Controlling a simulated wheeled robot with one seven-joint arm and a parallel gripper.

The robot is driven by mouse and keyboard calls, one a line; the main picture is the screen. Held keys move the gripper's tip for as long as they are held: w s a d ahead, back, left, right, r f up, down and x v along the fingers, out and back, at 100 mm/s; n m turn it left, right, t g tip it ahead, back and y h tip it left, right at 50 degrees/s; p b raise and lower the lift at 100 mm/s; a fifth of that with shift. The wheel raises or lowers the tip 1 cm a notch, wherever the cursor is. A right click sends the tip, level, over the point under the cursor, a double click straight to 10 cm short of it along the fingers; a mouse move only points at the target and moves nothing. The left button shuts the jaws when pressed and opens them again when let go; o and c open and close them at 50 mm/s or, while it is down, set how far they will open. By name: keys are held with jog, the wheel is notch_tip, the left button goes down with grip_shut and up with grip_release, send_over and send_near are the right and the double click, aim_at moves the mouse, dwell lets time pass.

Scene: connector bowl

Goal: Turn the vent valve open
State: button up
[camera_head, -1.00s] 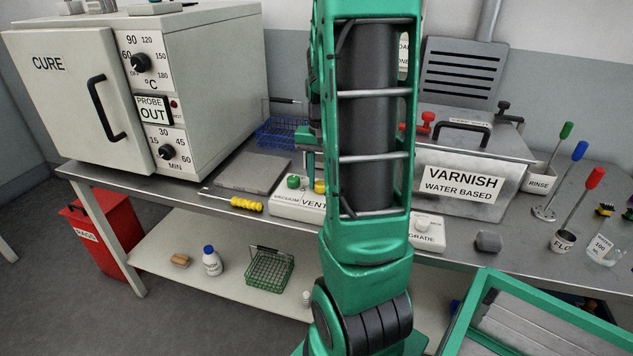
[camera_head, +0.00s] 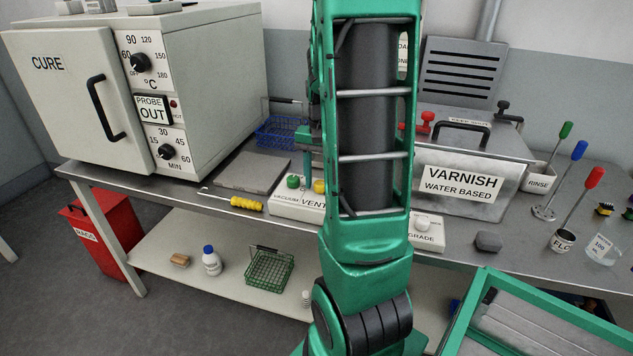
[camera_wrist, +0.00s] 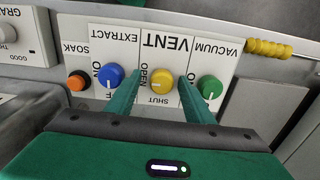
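The vent valve is a round yellow knob (camera_wrist: 162,82) under the VENT label, upside down in the wrist view. Its white mark points toward the word SHUT; OPEN is printed at its left. My gripper (camera_wrist: 160,80) is open, with one green finger on each side of the yellow knob. Whether the fingers touch it I cannot tell. In the head view the yellow knob (camera_head: 319,186) shows just left of my arm, which hides most of my gripper and part of the white panel (camera_head: 297,202).
In the wrist view a green VACUUM knob (camera_wrist: 209,87) sits close beside the right finger. A blue EXTRACT knob (camera_wrist: 111,76) sits close beside the left one, and an orange SOAK button (camera_wrist: 78,81) lies farther left. A yellow-handled tool (camera_wrist: 268,48) lies by the panel.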

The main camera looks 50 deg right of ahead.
jog(key=shift+w+r, duration=0.15)
jog(key=shift+r, duration=0.4)
notch_tip(320, 180, up, 10)
jog(key=shift+f, duration=0.15)
dwell(0.5)
